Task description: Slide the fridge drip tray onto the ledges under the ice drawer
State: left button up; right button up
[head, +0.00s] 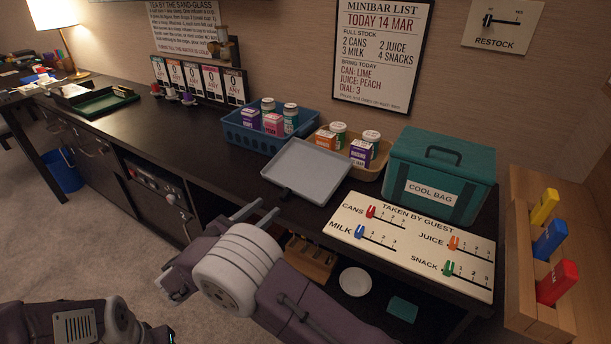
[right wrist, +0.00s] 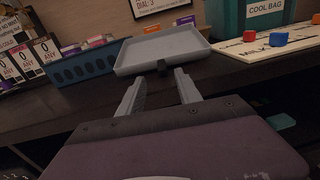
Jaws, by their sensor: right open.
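The drip tray, a shallow grey tray (head: 305,172) with a small dark tab on its front edge, lies on the dark counter in front of the blue basket, its front at the counter's edge. It also shows in the right wrist view (right wrist: 165,48). My right gripper (head: 256,211) is open and empty, just short of the tray's front edge; in the right wrist view its two fingers (right wrist: 159,92) point at the tab (right wrist: 162,66), apart from it. Part of my left arm shows at the lower left, its fingers out of view. I cannot make out the ice drawer or ledges.
A blue basket (head: 245,137) and a tan bin (head: 373,170) with goods stand behind the tray. A teal cool bag (head: 440,168) and a white slider board (head: 415,275) are to the right. A dark-fronted unit (head: 150,182) sits under the counter.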

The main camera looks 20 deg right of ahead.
aim_at(281, 198)
jog(key=b+x, duration=0.1)
jog(key=x, duration=0.1)
jog(key=b+x, duration=0.1)
jog(key=x, duration=0.1)
jog(key=shift+d+f, duration=0.25)
jog(key=shift+d, duration=0.05)
jog(key=shift+w+d, duration=0.1)
jog(key=shift+d, duration=0.05)
jog(key=shift+r, duration=0.15)
grip_shut()
dwell(0.8)
